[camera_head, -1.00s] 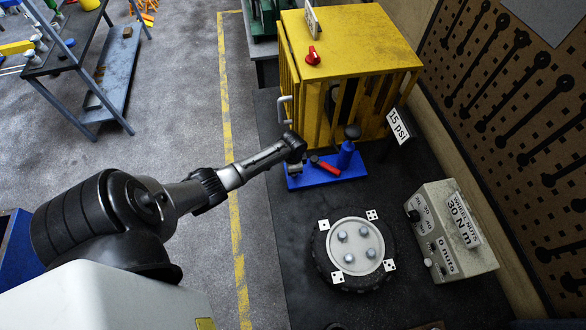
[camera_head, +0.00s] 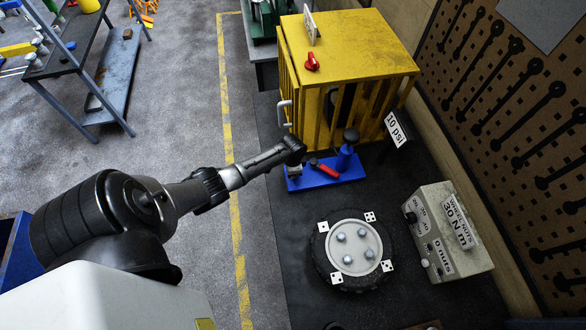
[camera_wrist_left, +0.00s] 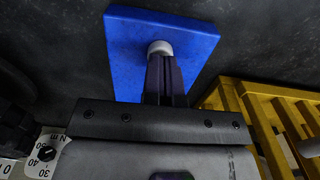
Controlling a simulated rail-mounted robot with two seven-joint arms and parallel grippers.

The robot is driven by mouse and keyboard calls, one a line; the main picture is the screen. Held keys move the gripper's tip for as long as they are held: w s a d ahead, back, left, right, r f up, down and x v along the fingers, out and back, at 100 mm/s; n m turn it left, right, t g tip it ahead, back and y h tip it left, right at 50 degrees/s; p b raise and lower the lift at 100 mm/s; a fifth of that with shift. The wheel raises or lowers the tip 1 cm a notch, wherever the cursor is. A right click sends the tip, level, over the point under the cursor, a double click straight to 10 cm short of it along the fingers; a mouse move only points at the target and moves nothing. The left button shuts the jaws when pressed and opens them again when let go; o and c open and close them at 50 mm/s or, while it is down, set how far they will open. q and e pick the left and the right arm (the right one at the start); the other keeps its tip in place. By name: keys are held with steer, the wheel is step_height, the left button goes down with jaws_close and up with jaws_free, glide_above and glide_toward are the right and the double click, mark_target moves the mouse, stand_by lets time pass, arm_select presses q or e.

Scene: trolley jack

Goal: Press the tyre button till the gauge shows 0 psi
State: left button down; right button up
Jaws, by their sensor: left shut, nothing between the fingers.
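The gauge sign (camera_head: 396,129) beside the yellow cage reads 10 psi. A blue base plate (camera_head: 322,180) lies on the dark mat in front of the cage. The pale round tyre button (camera_head: 294,170) is at its left end, and shows in the left wrist view (camera_wrist_left: 160,46) just beyond my fingertips. My left gripper (camera_head: 297,158) is shut and empty, pointing down at the button; its fingertips (camera_wrist_left: 164,66) appear to be touching it, partly hiding it. My right gripper is not in view.
A red lever (camera_head: 326,170) and a blue post with a black knob (camera_head: 346,152) stand on the same plate, right of my gripper. The yellow cage (camera_head: 355,45) is close behind. A wheel (camera_head: 352,247) lies in front, with a grey torque box (camera_head: 450,235) to its right.

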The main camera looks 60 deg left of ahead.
arm_select(q)
steer(key=r, duration=0.2)
steer(key=r+p, duration=0.1)
steer(key=shift+w+a, duration=0.25)
steer(key=shift+w, duration=0.05)
step_height(320, 180, up, 9)
steer(key=b, duration=0.1)
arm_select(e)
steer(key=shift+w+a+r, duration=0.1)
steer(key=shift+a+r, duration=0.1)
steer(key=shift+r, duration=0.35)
arm_select(q)
steer(key=shift+w+a, duration=0.1)
steer(key=shift+w, duration=0.05)
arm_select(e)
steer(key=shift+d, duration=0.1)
